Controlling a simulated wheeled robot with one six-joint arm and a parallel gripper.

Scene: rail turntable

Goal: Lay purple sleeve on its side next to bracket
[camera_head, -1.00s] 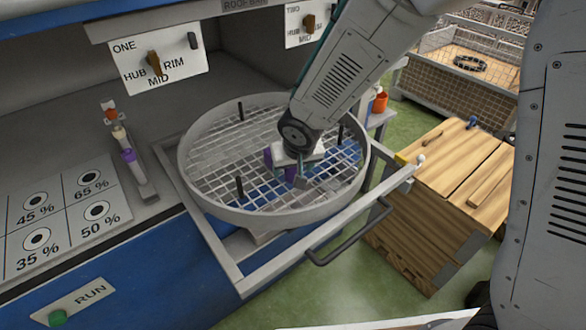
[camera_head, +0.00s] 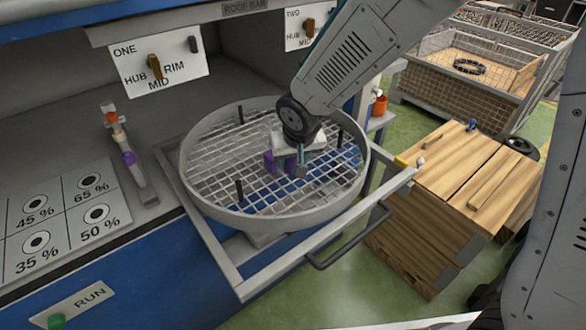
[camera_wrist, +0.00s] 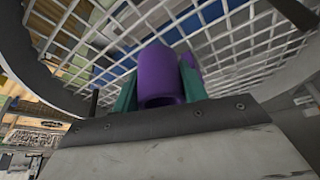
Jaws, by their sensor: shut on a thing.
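The purple sleeve (camera_wrist: 161,76) is a hollow cylinder held between the teal fingers of my gripper (camera_wrist: 160,88) in the wrist view. In the head view my gripper (camera_head: 293,166) is low over the round mesh turntable (camera_head: 212,206), right of its middle. I cannot tell whether the sleeve touches the mesh. A second purple piece (camera_head: 270,162) shows just left of the fingers; I cannot tell whether it is the bracket or part of the sleeve. More purple shows behind the sleeve in the wrist view, partly hidden. No bracket is clearly recognisable.
Several dark posts (camera_head: 240,190) stand up from the mesh, and a raised grey rim surrounds it. A rail frame with a handle (camera_head: 347,238) runs in front. A wooden crate (camera_head: 440,200) stands to the right.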

